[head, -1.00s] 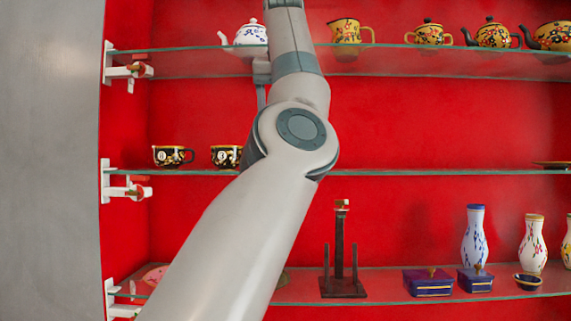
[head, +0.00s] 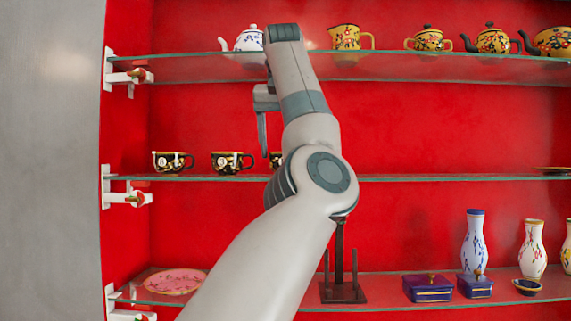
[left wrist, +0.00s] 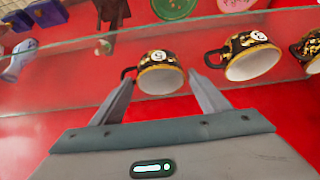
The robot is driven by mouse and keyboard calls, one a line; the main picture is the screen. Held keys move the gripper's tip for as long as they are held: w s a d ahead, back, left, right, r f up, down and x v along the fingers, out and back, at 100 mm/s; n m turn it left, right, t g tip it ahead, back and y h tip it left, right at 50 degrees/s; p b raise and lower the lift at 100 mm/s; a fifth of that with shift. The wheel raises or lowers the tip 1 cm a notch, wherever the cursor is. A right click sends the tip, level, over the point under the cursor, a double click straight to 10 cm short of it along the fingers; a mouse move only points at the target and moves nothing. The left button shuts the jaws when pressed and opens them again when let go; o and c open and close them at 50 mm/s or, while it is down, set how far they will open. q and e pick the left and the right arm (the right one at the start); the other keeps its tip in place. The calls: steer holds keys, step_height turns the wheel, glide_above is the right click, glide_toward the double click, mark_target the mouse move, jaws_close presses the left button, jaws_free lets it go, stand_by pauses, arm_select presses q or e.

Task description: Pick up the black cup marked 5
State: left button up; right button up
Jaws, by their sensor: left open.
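Black cups with gold patterns and white round marks stand in a row on the middle glass shelf. The rightmost cup (head: 275,159) is mostly hidden behind my left arm in the head view. In the left wrist view, which is upside down, this cup (left wrist: 158,77) shows between my fingers; its small mark looks like a 5. My left gripper (head: 264,150) is open and empty, with a fingertip (left wrist: 161,76) on either side of the cup in that picture; I cannot tell the remaining distance. My right gripper is not in view.
Two more black cups stand to the left, the middle one (head: 230,162) and the far-left one (head: 172,161). The upper shelf (head: 200,67) holds teapots and a jug. Below are a pink plate (head: 174,281), a dark stand (head: 340,290), boxes and vases.

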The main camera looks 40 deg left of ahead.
arm_select(q)
steer(key=shift+p+x, duration=0.35)
steer(key=shift+x, duration=1.15)
steer(key=shift+r, duration=0.1)
steer(key=c, duration=0.8)
